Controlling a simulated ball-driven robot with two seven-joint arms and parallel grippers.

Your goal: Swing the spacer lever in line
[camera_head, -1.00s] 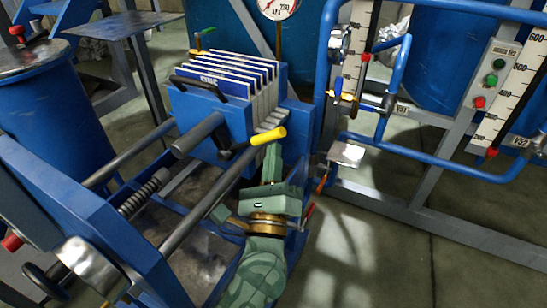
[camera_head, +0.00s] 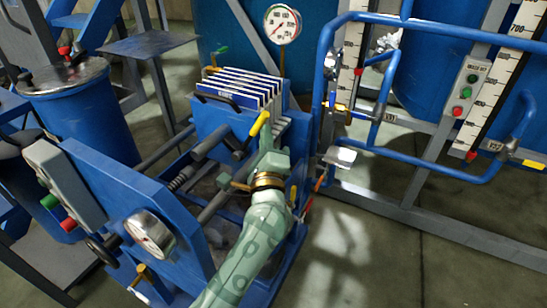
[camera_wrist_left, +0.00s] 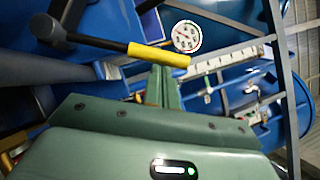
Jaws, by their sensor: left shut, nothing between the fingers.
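The spacer lever has a yellow grip (camera_head: 260,123) on a black rod and sits at the front right of the blue filter press, just in front of the plate stack (camera_head: 240,88). Its grip slants up to the right in the head view. In the left wrist view the grip (camera_wrist_left: 158,53) lies across the upper middle, with its black rod running left. My left gripper (camera_head: 266,135) is shut, with its fingers upright at the grip's right side. The fingertips (camera_wrist_left: 162,73) are right at the grip; whether they touch it I cannot tell. My right gripper is out of view.
The press's rails (camera_head: 225,197) run to a blue end frame (camera_head: 130,190) with a gauge (camera_head: 150,232). A blue pipe frame (camera_head: 420,165) with white scales stands to the right. A round gauge (camera_head: 282,24) is behind. Floor at right front (camera_head: 400,250) is clear.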

